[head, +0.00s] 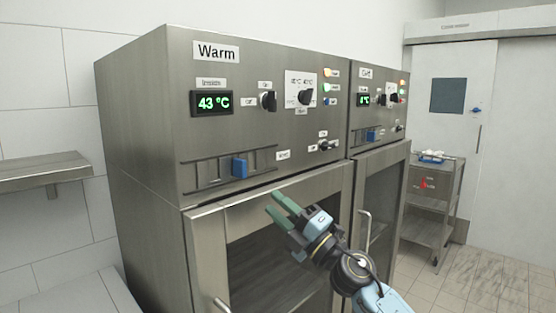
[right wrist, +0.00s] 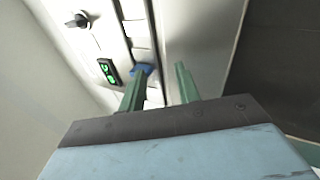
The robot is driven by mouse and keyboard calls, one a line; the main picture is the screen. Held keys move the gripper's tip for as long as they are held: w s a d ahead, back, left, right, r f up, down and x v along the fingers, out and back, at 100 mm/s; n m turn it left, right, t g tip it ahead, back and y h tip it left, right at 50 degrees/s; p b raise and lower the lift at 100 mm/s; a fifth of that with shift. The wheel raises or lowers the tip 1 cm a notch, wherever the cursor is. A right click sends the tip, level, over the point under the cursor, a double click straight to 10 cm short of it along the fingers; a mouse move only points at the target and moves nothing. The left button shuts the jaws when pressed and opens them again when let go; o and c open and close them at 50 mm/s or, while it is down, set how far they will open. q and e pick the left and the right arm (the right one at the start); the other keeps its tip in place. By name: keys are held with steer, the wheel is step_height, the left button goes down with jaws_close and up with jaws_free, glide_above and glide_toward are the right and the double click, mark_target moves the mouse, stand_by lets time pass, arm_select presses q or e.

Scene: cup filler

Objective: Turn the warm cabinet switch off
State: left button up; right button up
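The warm cabinet (head: 150,130) is a tall steel unit with a "Warm" label and a green display (head: 211,103) reading 43 °C. Right of the display is a black rotary switch (head: 268,101) with small labels above and beside it; it also shows in the right wrist view (right wrist: 77,20). My right gripper (head: 278,205) is in front of the warm cabinet's door, below the panel and apart from the switch. Its green fingers stand apart with nothing between them, as the right wrist view (right wrist: 160,85) shows. My left gripper is not in view.
A second dial (head: 306,97), indicator lights and a blue slider (head: 239,167) share the warm panel. The cold cabinet (head: 378,125) stands directly to the right. A steel cart (head: 431,200) stands farther back. A wall shelf (head: 40,172) is at the left.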

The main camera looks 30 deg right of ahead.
step_height(320, 180, up, 12)
steer(key=s+a+n+g+y, duration=0.25)
steer(key=n+g+y, duration=0.25)
steer(key=n, duration=0.7)
steer(key=n+h, duration=0.3)
steer(key=h, duration=0.6)
glide_toward(275, 99)
steer(key=shift+t, duration=0.4)
steer(key=p+x, duration=0.1)
steer(key=x, duration=0.3)
steer(key=p+x, duration=0.2)
steer(key=x, duration=0.2)
steer(key=shift+f, duration=0.25)
steer(key=shift+w+a+f, duration=0.1)
steer(key=shift+w+a, duration=0.15)
steer(key=shift+w, duration=0.4)
steer(key=shift+c, duration=0.3)
jaws_close()
